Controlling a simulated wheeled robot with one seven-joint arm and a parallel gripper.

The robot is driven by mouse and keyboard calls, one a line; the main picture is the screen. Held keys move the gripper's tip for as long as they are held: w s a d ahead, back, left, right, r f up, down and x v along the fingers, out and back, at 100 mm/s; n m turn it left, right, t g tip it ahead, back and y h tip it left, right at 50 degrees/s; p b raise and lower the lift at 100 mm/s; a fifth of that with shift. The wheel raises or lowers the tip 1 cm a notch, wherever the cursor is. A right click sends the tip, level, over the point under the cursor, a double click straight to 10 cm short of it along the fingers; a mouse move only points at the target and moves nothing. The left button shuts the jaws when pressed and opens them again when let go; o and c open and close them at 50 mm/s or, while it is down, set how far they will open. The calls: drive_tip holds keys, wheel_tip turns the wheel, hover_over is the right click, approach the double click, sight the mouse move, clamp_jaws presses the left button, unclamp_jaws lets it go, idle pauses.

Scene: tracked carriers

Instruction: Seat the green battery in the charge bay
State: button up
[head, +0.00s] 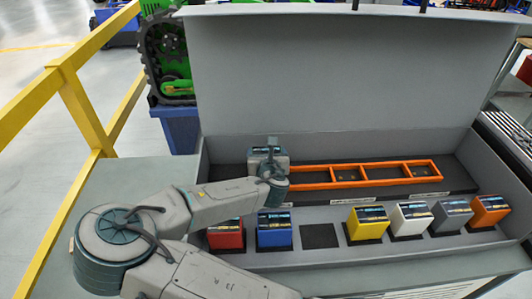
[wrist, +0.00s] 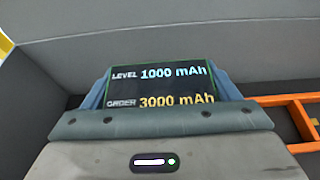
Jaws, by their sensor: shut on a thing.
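My gripper (head: 268,158) is over the left end of the orange charge bay frame (head: 375,163); it also shows in the wrist view (wrist: 162,78). It is shut on a block with a dark top (wrist: 160,83), edged by a thin green line, which I take to be the green battery. Its top reads level 1000 mAh and order 3000 mAh. The battery's sides and underside are hidden, so I cannot tell whether it touches the bay floor. The frame's left end is hidden behind my arm in the head view.
In front stand a red battery (head: 225,236), blue battery (head: 274,231), yellow battery (head: 366,224), white battery (head: 411,219), grey battery (head: 452,214) and orange battery (head: 489,211). An empty dark pad (head: 319,236) lies between blue and yellow. A tall grey panel (head: 330,75) rises behind.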

drive_tip(key=shift+f+b, duration=1.3)
drive_tip(key=shift+f, duration=0.25)
drive_tip(key=o, duration=1.5)
drive_tip(key=shift+f, duration=0.1)
drive_tip(key=shift+s, duration=0.1)
